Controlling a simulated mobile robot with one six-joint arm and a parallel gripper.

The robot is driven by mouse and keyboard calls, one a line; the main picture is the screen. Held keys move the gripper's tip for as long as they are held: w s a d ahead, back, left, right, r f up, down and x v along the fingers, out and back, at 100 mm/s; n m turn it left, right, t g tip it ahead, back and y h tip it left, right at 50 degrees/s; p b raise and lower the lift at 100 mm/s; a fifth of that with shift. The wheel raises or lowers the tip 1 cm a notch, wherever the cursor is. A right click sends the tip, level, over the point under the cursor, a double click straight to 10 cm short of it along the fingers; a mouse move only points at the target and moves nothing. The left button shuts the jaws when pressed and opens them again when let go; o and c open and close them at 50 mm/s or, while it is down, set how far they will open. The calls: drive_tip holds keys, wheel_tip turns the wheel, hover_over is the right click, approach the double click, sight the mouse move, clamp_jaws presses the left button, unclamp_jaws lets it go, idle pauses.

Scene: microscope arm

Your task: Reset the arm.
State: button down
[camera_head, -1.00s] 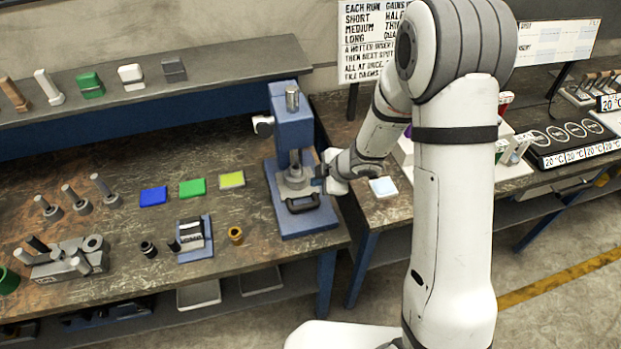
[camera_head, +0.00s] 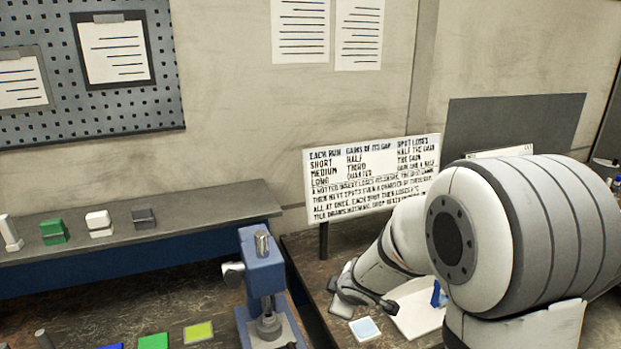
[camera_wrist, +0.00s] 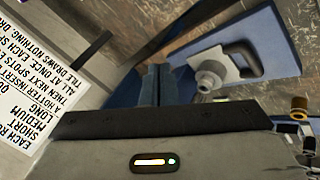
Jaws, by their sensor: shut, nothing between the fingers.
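My arm (camera_head: 385,255) reaches from the right of the head view, bent down toward the bench. My gripper (camera_wrist: 158,78) shows in the wrist view with its two fingers together and nothing between them. The fingers are in front of the blue press (camera_head: 262,275), which stands left of my wrist in the head view. The fingers look apart from the round part. The fingertips are hard to make out in the head view.
A sign board (camera_head: 370,180) stands behind my arm. A pale blue square (camera_head: 365,328) lies on the bench by my wrist. Green (camera_head: 153,341) and yellow (camera_head: 198,332) squares lie left of the press. A grey shelf (camera_head: 190,220) holds several blocks.

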drive_tip(key=s+d+r+m+g+h+b, duration=0.1)
drive_tip(key=s+d+r+m+h, duration=0.15)
drive_tip(key=s+d+m, duration=0.2)
drive_tip(key=s+d+r+m+h+b, duration=0.1)
drive_tip(key=s+d+r+m+b, duration=0.1)
drive_tip(key=s+d+r+m, duration=0.25)
drive_tip(key=s+f+m+g+y+b, duration=0.1)
drive_tip(key=s+m, duration=0.4)
drive_tip(key=s, duration=1.1)
drive_tip(key=shift+s+a+f+g+y+b, duration=0.15)
drive_tip(key=shift+a+g+y+b, duration=0.4)
drive_tip(key=shift+g, duration=0.45)
drive_tip(key=shift+d, duration=0.1)
